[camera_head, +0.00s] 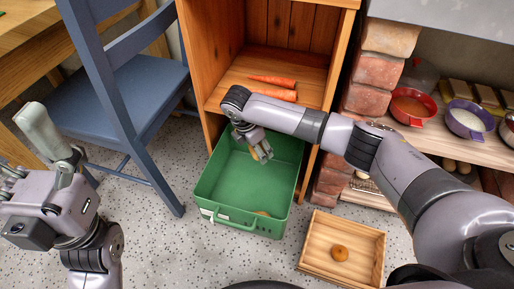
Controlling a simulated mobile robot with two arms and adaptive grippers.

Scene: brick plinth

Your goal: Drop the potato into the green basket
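The green basket (205,190) stands on the floor in front of the wooden cabinet. A small brown-orange piece (263,213) shows low inside its front; most of it is hidden, so I cannot tell whether it is the potato. My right gripper (262,153) hangs over the back part of the basket, pointing down. A small tan patch shows at its fingers; I cannot tell whether that is a held thing or a finger pad. A round brown-orange item (340,253) lies in a wooden tray (310,246). My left gripper (22,150) is raised at the far left, fingers apart and empty.
Carrots (273,88) lie on the cabinet shelf (230,92) behind my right gripper. A blue chair (115,95) stands left of the basket. A brick pillar (368,85) and a shelf with red (413,107) and purple (470,118) bowls are at right.

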